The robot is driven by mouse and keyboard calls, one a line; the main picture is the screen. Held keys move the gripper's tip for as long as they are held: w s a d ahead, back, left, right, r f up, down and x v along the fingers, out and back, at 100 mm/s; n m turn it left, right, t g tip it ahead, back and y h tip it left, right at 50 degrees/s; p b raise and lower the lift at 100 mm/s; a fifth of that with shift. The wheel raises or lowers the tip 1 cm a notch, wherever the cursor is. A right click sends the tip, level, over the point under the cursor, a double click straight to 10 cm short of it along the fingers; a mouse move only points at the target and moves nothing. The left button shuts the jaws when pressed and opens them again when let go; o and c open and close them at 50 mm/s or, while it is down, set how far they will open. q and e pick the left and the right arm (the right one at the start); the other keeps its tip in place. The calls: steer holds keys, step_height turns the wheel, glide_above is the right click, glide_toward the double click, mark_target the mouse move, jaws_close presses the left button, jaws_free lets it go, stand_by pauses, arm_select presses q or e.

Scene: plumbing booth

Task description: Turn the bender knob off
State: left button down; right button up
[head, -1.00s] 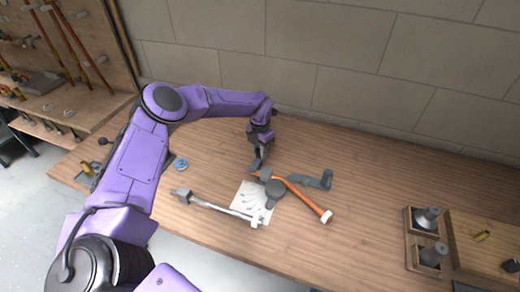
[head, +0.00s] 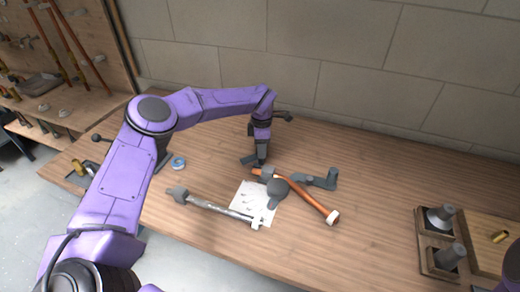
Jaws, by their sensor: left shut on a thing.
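The grey pipe bender (head: 277,187) lies near the middle of the wooden table, with its round die over a white sheet. Its grey arm (head: 322,180) points right and ends in an upright stub. An orange copper pipe (head: 312,200) runs through it, with a white end at lower right. My left gripper (head: 254,160) reaches down just behind the pipe's upper left end and is shut on a small dark thing, apparently the bender knob; the fingers hide most of it. My right gripper is not in view.
A blue ring (head: 178,163) lies further left. A wooden holder (head: 424,262) with grey cones stands at right. The table's back right is clear.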

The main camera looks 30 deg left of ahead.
arm_select(q)
steer(key=m, duration=0.4)
steer(key=shift+m, duration=0.3)
steer(key=m, duration=0.4)
steer(key=shift+s+m, duration=0.1)
steer(key=shift+m, duration=0.3)
steer(key=c, duration=0.8)
jaws_free()
steer(key=shift+o, duration=0.2)
